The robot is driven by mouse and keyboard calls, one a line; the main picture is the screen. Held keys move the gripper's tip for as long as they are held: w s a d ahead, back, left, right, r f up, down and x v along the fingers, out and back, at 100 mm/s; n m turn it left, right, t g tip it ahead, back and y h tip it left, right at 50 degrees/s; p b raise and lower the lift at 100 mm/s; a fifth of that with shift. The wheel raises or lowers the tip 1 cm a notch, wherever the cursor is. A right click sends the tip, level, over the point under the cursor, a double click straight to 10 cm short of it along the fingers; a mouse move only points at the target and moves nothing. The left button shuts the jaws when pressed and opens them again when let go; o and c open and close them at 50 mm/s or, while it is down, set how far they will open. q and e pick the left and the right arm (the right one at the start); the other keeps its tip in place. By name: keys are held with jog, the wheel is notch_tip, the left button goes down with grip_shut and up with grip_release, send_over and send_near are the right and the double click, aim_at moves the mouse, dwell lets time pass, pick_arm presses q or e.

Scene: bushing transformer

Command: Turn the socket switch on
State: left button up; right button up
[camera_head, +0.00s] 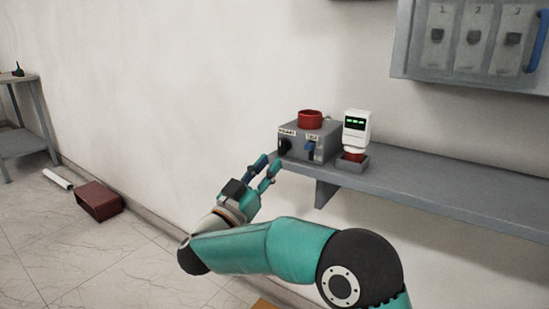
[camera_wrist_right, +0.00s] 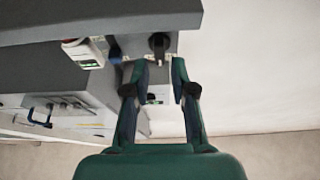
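A grey box (camera_head: 322,142) with a red round socket (camera_head: 310,119) on top stands at the left end of the wall shelf. Its front carries a black knob (camera_head: 284,146) at left, a blue switch (camera_head: 309,151) at right, and small white labels. My right gripper (camera_head: 268,163) is open and empty, just in front of and below the black knob. In the right wrist view, which looks upside down, the black knob (camera_wrist_right: 159,42) lies beyond the gap between the open fingertips (camera_wrist_right: 160,68), apparently not touched. The blue switch (camera_wrist_right: 115,50) is beside it. My left gripper is out of view.
A white device with a green display (camera_head: 357,128) stands in a small holder on the grey shelf (camera_head: 440,182). A grey panel with numbered switches (camera_head: 470,40) hangs above right. A dark red box (camera_head: 99,201) lies on the floor at left.

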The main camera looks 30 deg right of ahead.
jog(key=v, duration=0.7)
jog(key=shift+a+f, duration=0.2)
jog(key=shift+a, duration=0.05)
jog(key=shift+s, duration=0.1)
